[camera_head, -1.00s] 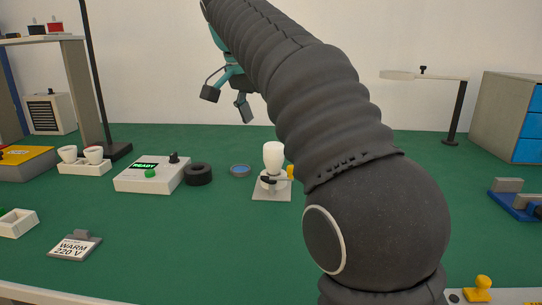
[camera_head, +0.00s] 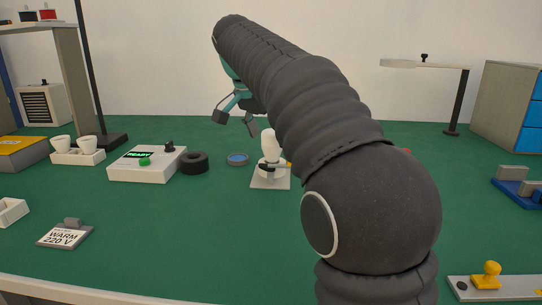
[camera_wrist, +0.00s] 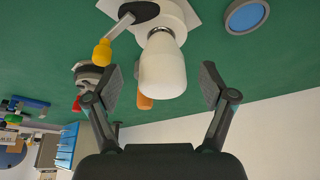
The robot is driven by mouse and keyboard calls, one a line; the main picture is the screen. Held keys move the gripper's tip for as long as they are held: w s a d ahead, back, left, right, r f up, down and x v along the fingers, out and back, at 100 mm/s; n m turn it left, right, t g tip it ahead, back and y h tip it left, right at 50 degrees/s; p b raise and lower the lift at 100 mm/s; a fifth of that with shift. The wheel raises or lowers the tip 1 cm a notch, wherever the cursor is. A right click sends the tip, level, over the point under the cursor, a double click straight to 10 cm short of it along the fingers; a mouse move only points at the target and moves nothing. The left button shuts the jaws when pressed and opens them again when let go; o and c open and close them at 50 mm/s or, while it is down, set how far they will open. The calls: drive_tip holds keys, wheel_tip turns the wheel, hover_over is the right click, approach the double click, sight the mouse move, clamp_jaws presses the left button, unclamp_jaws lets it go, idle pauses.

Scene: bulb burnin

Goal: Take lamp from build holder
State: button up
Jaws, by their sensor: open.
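The lamp, a white bulb (camera_head: 270,146), stands upright in the build holder (camera_head: 268,183), a light grey plate with a round white socket, near the middle of the green table. In the wrist view the bulb (camera_wrist: 162,70) points toward my gripper, and the holder (camera_wrist: 187,12) shows at the top with a dark lever ending in a yellow knob. My gripper (camera_head: 236,120) is open and empty, above and slightly left of the bulb in the head view. In the wrist view my gripper (camera_wrist: 168,88) has one finger on each side of the bulb, apart from it.
A white READY box (camera_head: 146,165), a black ring (camera_head: 194,163) and a blue disc (camera_head: 237,159) lie left of the holder. White cups (camera_head: 75,150) and a WARM 220 V sign (camera_head: 66,235) are farther left. A lamp-like stand (camera_head: 455,100) is at right.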

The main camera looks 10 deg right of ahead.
sight(271, 146)
drive_tip(key=x, duration=0.4)
drive_tip(key=shift+w+a+b, duration=0.1)
drive_tip(key=shift+b, duration=0.2)
drive_tip(key=c, duration=1.2)
drive_tip(key=shift+r, duration=0.1)
drive_tip(key=shift+c, duration=0.2)
drive_tip(key=shift+r+p, duration=0.55)
drive_tip(key=shift+r, duration=1.55)
drive_tip(key=s+d+r+p, duration=0.2)
drive_tip(key=s+d+r, duration=0.4)
drive_tip(key=d+r, duration=0.4)
drive_tip(key=shift+r, duration=0.6)
